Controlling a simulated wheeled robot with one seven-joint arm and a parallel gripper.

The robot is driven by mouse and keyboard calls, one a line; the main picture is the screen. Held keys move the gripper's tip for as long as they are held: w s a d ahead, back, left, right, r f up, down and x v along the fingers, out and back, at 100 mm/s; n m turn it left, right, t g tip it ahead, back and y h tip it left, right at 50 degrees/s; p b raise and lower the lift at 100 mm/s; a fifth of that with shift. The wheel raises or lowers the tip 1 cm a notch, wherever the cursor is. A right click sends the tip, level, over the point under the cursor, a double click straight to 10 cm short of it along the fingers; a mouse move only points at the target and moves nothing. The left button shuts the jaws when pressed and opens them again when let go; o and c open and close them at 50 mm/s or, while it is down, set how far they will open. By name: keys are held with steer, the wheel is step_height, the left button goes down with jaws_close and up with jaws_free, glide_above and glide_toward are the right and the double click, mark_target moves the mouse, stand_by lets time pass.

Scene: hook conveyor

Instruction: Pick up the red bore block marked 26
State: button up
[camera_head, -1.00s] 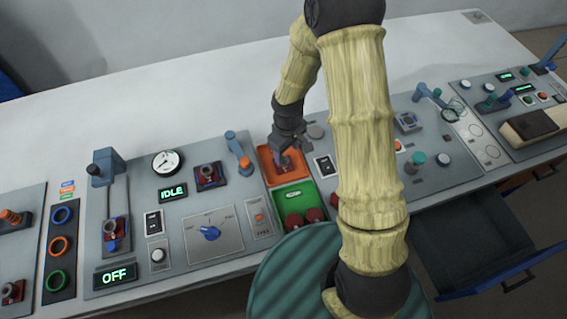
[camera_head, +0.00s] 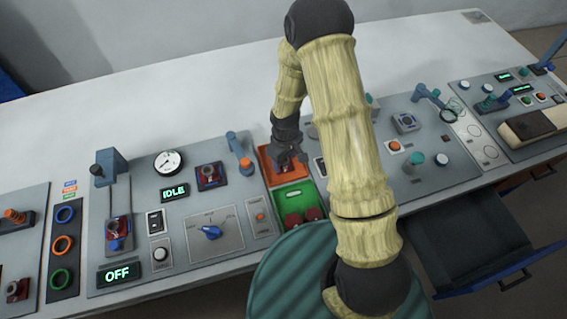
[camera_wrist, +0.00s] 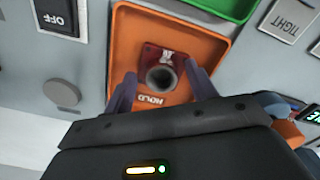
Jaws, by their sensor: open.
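A red block (camera_wrist: 152,57) with a round dark bore and a mark on top lies in the orange tray (camera_wrist: 125,40) labelled HOLD; the mark is too small to read surely. My gripper (camera_wrist: 164,88) is open in the wrist view, its two fingers apart near the block's left and right sides, with no grip on it. In the head view my gripper (camera_head: 288,158) is over the orange tray (camera_head: 266,167) and partly hides the block. Other red blocks (camera_head: 293,220) sit in the green tray (camera_head: 285,203) in front.
A grey panel with switches and a dial stands left of the trays, with an IDLE display (camera_head: 174,193) and an OFF display (camera_head: 119,274). A blue lever (camera_head: 240,150) rises close by on the left. An open drawer (camera_head: 470,235) is at right. The table behind is clear.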

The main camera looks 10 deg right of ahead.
jaws_close()
steer(key=shift+w+r, duration=0.1)
steer(key=shift+r, duration=0.35)
step_height(320, 180, up, 9)
steer(key=b, duration=0.1)
stand_by(0.3)
stand_by(0.4)
